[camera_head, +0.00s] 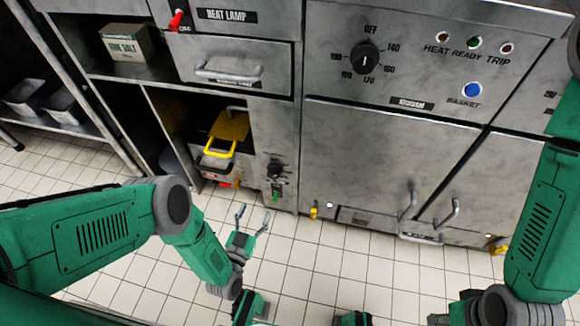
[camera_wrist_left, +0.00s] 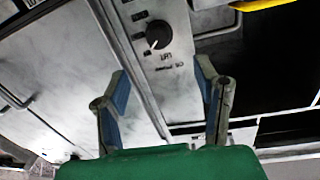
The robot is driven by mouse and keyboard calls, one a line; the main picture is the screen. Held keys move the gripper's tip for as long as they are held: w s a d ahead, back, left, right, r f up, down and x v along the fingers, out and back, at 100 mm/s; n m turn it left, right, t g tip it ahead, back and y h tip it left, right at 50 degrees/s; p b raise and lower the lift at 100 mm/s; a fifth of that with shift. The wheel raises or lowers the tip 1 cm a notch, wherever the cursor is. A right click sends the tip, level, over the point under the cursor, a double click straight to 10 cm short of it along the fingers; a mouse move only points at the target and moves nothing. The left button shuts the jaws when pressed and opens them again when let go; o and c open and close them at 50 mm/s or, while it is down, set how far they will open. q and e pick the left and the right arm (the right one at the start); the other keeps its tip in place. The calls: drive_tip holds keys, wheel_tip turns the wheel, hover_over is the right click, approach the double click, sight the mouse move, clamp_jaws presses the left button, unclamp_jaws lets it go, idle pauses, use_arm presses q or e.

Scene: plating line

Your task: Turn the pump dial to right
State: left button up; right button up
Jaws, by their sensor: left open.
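The pump dial (camera_head: 274,169) is a small black knob on the narrow lower steel panel, left of the big fryer front. In the left wrist view the dial (camera_wrist_left: 159,34) is a round black knob with a light pointer mark at its lower edge; lettering beside it appears upside down. My left gripper (camera_head: 253,216) is open and empty, below and in front of the panel, apart from the dial. In the left wrist view its fingers (camera_wrist_left: 163,82) are spread, with the dial beyond the gap between them. My right gripper is only partly visible at the bottom right edge, its fingers unclear.
A larger black temperature dial (camera_head: 366,57) and a blue basket button (camera_head: 472,90) are on the upper panel. A yellow-handled item (camera_head: 229,127) sits in the open bay left of the pump panel. Tiled floor lies below.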

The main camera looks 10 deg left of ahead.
sight(272, 177)
use_arm(q)
drive_tip(key=w+b, duration=0.1)
drive_tip(key=w, duration=0.3)
drive_tip(key=w+d+b, duration=0.1)
drive_tip(key=w+b, duration=0.1)
drive_tip(key=w, duration=0.2)
drive_tip(key=w+d+b, duration=0.1)
drive_tip(key=w, duration=0.3)
drive_tip(key=shift+w, duration=0.3)
drive_tip(key=shift+w+b, duration=0.4)
drive_tip(key=shift+w, duration=0.1)
drive_tip(key=shift+w+r, duration=0.1)
drive_tip(key=shift+d, duration=0.1)
drive_tip(key=c, duration=1.1)
